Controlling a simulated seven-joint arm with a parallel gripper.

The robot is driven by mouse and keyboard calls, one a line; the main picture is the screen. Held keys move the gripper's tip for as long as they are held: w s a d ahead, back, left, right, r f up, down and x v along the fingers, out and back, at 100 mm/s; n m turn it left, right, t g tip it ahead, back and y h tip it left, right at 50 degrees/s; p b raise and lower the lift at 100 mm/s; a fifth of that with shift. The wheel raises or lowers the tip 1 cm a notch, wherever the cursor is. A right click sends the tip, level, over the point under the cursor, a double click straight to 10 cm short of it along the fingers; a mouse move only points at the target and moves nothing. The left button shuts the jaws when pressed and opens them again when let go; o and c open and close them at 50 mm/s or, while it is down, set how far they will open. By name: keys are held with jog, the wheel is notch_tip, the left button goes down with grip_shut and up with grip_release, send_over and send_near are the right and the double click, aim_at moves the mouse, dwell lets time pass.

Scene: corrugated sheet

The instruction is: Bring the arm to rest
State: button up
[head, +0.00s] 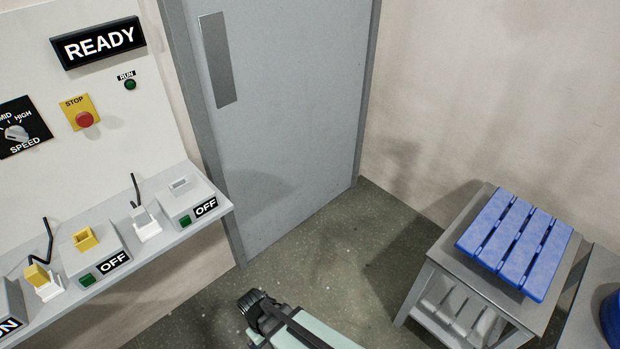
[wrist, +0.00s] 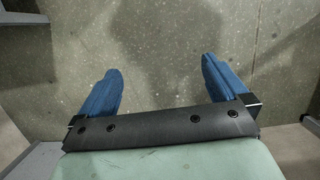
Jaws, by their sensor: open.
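My gripper (wrist: 161,88) shows in the wrist view with its two blue fingers spread wide apart. Nothing is between them, and only bare speckled floor lies beyond. In the head view, part of my arm shows at the bottom centre, over the floor between the control shelf and the metal table. The fingers cannot be made out in the head view.
A shelf (head: 150,240) with switch boxes and OFF labels runs along the left, below a panel with a READY sign (head: 98,43) and red stop button (head: 85,119). A grey door (head: 290,100) stands behind. A blue slatted pallet (head: 515,243) lies on a metal table (head: 458,238) at right. Floor between is clear.

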jog(key=s+d+f+m+g, duration=0.1)
jog(key=s+d+f+m, duration=0.1)
jog(key=d, duration=0.8)
jog(key=s+d+f+m+g+y, duration=0.1)
jog(key=s+d+f+m+g, duration=0.1)
jog(key=d, duration=0.7)
jog(key=s+d+f+m+g+y, duration=0.1)
jog(key=s+d+f+m, duration=0.3)
jog(key=d, duration=0.6)
jog(key=shift+s+d+m+g, duration=0.15)
jog(key=shift+d+m+g, duration=0.2)
jog(key=shift+m, duration=0.25)
